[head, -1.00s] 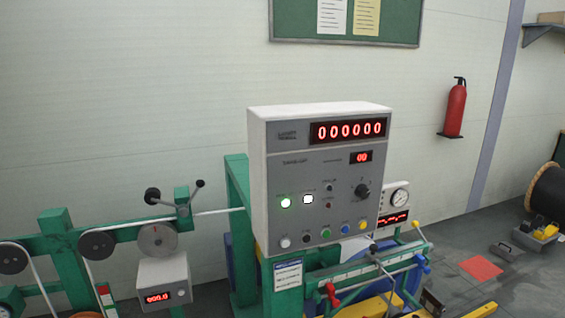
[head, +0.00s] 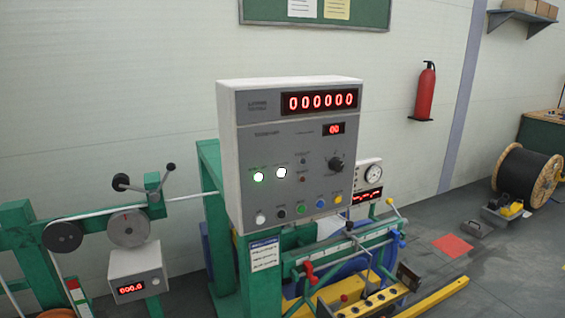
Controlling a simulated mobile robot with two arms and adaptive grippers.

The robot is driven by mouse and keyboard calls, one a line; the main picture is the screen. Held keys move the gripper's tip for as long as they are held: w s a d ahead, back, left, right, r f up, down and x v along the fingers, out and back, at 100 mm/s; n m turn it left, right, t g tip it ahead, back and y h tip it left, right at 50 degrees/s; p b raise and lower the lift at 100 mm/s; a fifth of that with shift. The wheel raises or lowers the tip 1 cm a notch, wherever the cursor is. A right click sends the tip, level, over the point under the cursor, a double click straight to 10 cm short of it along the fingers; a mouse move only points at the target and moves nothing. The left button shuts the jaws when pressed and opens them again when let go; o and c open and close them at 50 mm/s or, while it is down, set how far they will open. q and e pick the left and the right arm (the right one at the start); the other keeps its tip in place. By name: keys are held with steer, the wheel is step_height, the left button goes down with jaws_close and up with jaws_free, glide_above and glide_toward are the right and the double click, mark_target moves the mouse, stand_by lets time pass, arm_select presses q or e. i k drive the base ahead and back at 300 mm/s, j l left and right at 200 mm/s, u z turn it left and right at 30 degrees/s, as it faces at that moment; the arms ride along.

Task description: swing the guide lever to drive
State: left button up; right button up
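No lever in the head view is legibly marked as the guide lever, so I cannot tell which one it is. Behind the control box, on the green frame, are a red-handled lever (head: 309,271), a yellow-tipped lever (head: 396,207) and a thin upright rod with a dark knob (head: 351,228). At the left, a lever with dark ball ends (head: 160,182) stands above the grey wheels. The grey control box (head: 292,155) shows red zeros and lit green and white buttons. Neither of my grippers is in view.
A small box with a red display (head: 137,285) hangs below the wheels at left. A yellow tray with black knobs (head: 378,299) is low in front. A cable drum (head: 527,178), a red floor patch (head: 453,245) and a fire extinguisher (head: 425,92) are at right. Grey floor there is partly clear.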

mark_target(390, 200)
steer(key=i+l, duration=0.2)
steer(key=l, duration=0.25)
steer(key=i+l+z, duration=0.15)
steer(key=l, duration=0.3)
steer(key=i+l, duration=0.3)
steer(key=l, duration=0.15)
steer(key=i+l+z, duration=0.1)
steer(key=i+l, duration=0.15)
steer(key=l, duration=0.15)
steer(key=i+l+z, duration=0.1)
steer(key=i+l, duration=0.15)
steer(key=l, duration=0.2)
steer(key=i+l, duration=0.2)
steer(key=l, duration=0.2)
steer(key=i+l, duration=0.15)
steer(key=l, duration=0.25)
steer(key=i+l, duration=0.2)
steer(key=l, duration=0.2)
steer(key=i+l, duration=0.15)
steer(key=l, duration=0.25)
